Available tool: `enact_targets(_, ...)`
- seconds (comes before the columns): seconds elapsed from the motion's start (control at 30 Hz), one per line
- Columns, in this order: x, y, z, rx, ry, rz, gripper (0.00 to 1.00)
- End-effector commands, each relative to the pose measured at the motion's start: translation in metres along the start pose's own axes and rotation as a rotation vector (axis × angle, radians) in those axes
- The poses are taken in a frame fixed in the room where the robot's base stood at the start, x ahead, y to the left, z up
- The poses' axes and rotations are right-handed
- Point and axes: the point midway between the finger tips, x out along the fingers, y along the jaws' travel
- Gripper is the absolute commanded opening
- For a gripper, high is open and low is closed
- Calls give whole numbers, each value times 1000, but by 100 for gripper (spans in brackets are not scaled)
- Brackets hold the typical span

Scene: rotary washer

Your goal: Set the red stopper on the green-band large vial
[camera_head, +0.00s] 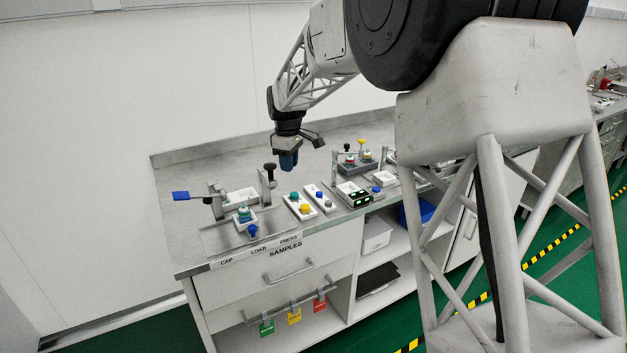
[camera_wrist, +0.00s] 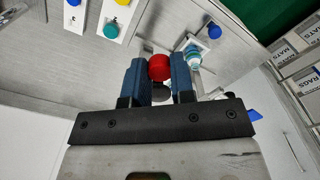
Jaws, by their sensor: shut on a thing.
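My gripper (camera_head: 288,160) hangs above the bench, behind the tray row in the head view. In the wrist view its two blue fingers (camera_wrist: 159,78) are shut on the red stopper (camera_wrist: 159,67). The stopper is hidden in the head view. A vial with teal-blue and white bands (camera_wrist: 193,56) stands just beyond the right finger, apart from the stopper. What seems to be the same vial (camera_head: 244,214) stands at the front left of the bench in the head view. I cannot tell for sure whether its band is green.
A blue cap (camera_head: 252,230) sits in front of the vial. A white tray (camera_head: 299,207) holds teal and yellow caps. A post with a black knob (camera_head: 269,172) stands below and left of my gripper. A blue-ended lever (camera_head: 181,196) sticks out left. The back of the bench is clear.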

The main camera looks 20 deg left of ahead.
Motion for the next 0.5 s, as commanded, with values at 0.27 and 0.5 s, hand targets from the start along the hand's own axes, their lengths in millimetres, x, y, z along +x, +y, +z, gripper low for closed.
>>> enact_targets(0.27,2,-38,-74,-90,-3,-3,2)
enact_targets(0.5,32,-52,-117,-85,-2,-2,2)
